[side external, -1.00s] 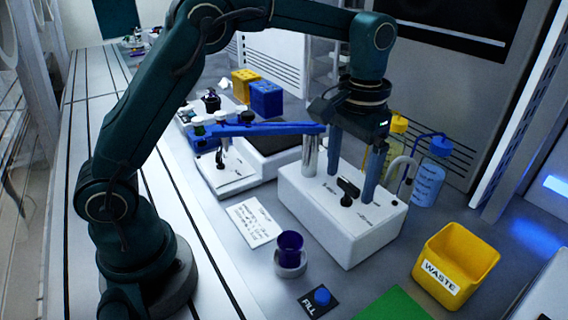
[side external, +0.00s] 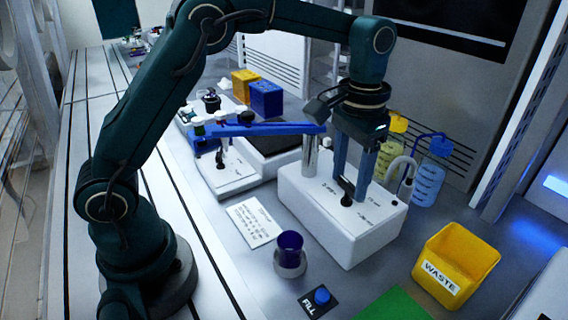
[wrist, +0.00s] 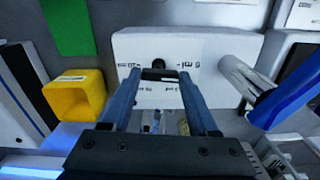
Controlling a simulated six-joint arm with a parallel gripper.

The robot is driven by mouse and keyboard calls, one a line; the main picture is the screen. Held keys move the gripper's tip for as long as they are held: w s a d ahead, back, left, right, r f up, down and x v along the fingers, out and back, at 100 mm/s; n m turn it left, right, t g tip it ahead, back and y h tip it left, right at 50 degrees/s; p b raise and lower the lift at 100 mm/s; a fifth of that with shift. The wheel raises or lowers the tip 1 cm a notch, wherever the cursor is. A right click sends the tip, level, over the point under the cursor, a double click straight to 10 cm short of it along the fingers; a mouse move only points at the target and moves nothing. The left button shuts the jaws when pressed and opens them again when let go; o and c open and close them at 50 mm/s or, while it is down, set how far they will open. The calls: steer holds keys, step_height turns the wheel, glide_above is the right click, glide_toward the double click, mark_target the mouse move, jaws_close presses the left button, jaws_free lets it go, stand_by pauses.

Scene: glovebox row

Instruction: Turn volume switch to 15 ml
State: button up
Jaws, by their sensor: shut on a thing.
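The volume switch (side external: 347,190) is a black lever on a round pivot on top of the white dispenser box (side external: 312,220). My gripper (side external: 352,182) points down over the box with its two blue fingers around the lever, shut on it. In the wrist view the fingertips (wrist: 160,75) stand on either side of the black switch handle (wrist: 158,75), which lies across between them. Small printed volume marks surround the switch on the box top. They are too small or partly covered to read surely, so the set volume cannot be told.
A purple cup (side external: 290,247) stands in front of the box near a blue FILL button (side external: 321,296). A yellow WASTE bin (side external: 456,262) is at right. A blue balance-like arm (side external: 265,129) reaches close to the gripper's left. Blue-capped (side external: 430,172) and yellow-capped bottles stand behind.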

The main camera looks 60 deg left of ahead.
mark_target(349, 183)
steer(key=m, duration=0.6)
steer(key=shift+m, duration=0.3)
stand_by(0.4)
steer(key=o, duration=1.4)
steer(key=shift+r, duration=2.55)
